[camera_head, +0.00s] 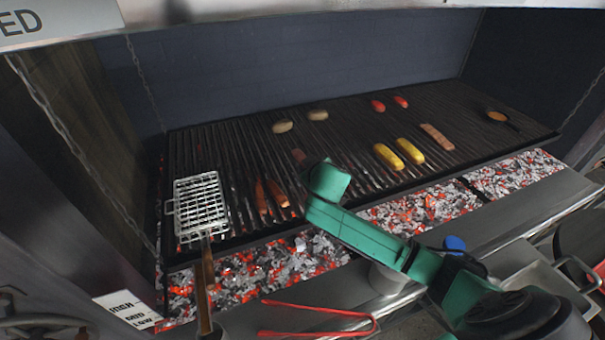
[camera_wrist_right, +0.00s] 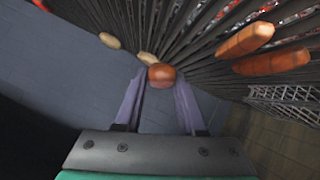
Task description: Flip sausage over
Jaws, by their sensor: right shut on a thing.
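Two brown sausages lie side by side on the grill grate (camera_head: 235,150), one sausage (camera_head: 261,197) left of the other (camera_head: 278,194). They also show in the wrist view, at the upper right (camera_wrist_right: 245,39) and just below it (camera_wrist_right: 272,62). My right gripper (camera_wrist_right: 161,82) is shut on a third sausage (camera_wrist_right: 161,75), seen end-on between the fingertips. In the head view this sausage (camera_head: 298,156) shows just beyond my teal wrist, which hides the fingers. I cannot tell whether it touches the grate. My left gripper is not in view.
A wire basket (camera_head: 201,207) with a wooden handle lies on the left. Two pale potatoes (camera_head: 283,126), two corn cobs (camera_head: 387,157), two red pieces (camera_head: 378,106), a pinkish strip (camera_head: 437,137) and a small pan (camera_head: 499,117) sit farther off. Red tongs (camera_head: 318,333) lie in front.

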